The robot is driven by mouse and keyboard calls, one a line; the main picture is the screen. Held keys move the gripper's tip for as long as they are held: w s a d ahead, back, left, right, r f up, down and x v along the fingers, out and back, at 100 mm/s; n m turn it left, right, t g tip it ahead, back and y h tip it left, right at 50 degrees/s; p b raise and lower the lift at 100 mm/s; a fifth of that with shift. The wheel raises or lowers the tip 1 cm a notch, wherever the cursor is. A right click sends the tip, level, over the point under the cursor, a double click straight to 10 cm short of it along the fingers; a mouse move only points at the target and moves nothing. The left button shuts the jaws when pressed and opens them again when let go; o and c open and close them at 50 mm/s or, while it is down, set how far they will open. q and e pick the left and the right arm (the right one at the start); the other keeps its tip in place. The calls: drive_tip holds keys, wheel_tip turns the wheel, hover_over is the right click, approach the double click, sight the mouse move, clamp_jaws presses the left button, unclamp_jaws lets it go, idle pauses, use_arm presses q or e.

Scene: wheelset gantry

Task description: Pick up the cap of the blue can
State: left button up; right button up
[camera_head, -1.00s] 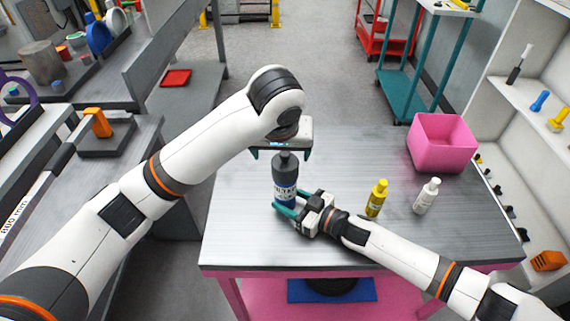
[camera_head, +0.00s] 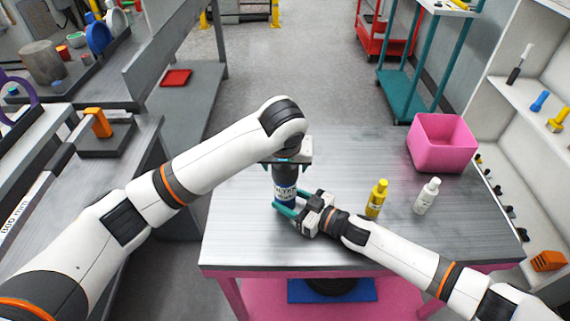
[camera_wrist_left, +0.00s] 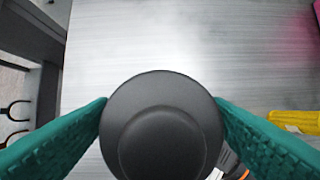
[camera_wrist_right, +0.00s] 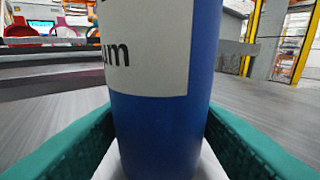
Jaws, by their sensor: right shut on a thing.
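The blue can (camera_head: 285,192) stands upright on the metal-topped table, with a pale label and a dark upper part. Its round dark cap (camera_wrist_left: 162,125) fills the middle of the left wrist view. My left gripper (camera_head: 287,165) is above the can, pointing down, with its teal fingers on either side of the cap. Its fingers look open; I cannot tell whether they touch the cap.
A yellow bottle (camera_head: 376,198) and a white bottle (camera_head: 426,195) stand right of the can. A pink bin (camera_head: 441,150) is at the table's back right. White shelves (camera_head: 525,110) border the right side. The table (camera_head: 345,150) is clear behind the bottles.

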use_arm(q)
drive_tip(key=c, duration=0.6)
drive_tip(key=shift+c, duration=0.2)
drive_tip(key=shift+r, duration=6.55)
use_arm(e)
drive_tip(key=o, duration=1)
drive_tip(key=v, duration=1.2)
use_arm(q)
drive_tip(key=shift+f, duration=0.1)
